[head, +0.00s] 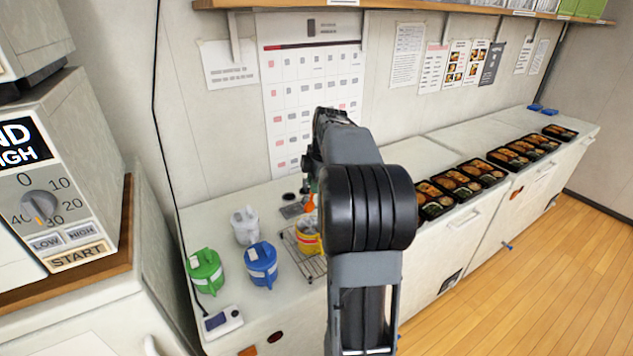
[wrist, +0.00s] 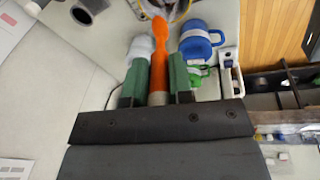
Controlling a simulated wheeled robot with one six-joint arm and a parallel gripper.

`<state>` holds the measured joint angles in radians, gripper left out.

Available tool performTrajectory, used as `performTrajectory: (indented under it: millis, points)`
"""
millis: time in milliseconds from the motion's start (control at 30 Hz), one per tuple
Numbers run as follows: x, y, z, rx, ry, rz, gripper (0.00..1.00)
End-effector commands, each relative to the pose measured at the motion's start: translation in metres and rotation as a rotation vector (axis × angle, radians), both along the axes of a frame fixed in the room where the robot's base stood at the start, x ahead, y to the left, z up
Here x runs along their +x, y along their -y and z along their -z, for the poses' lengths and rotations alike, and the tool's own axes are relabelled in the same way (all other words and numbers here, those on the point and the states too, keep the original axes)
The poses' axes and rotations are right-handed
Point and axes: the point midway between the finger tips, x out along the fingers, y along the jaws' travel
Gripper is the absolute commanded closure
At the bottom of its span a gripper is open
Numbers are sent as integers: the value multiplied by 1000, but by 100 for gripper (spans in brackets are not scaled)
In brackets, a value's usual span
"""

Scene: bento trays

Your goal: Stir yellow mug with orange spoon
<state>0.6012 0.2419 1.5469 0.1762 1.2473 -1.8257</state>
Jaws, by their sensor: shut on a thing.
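The yellow mug (head: 308,243) stands on a wire rack on the white counter, partly hidden behind my arm. Its rim shows at the top edge of the wrist view (wrist: 180,8). My gripper (wrist: 157,75) is shut on the orange spoon (wrist: 159,55), which lies between its green fingers. In the head view a bit of the orange spoon (head: 309,204) shows just above the mug. The spoon's far end is close to the mug; I cannot tell whether it is inside.
A white mug (head: 245,226), a blue mug (head: 261,266) and a green mug (head: 205,271) stand left of the wire rack (head: 312,268). A small white device (head: 222,322) lies at the counter's front edge. Several bento trays (head: 462,182) line the counter to the right.

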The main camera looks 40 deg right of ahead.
Motion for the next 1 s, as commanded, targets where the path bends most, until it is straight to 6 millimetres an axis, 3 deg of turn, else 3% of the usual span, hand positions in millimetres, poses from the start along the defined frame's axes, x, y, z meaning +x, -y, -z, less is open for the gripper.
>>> performTrajectory:
  millis: [533, 1000]
  points:
    - [-10, 5, 45, 1, 0, 5, 100]
    - [-2, 2, 83, 1, -1, 4, 100]
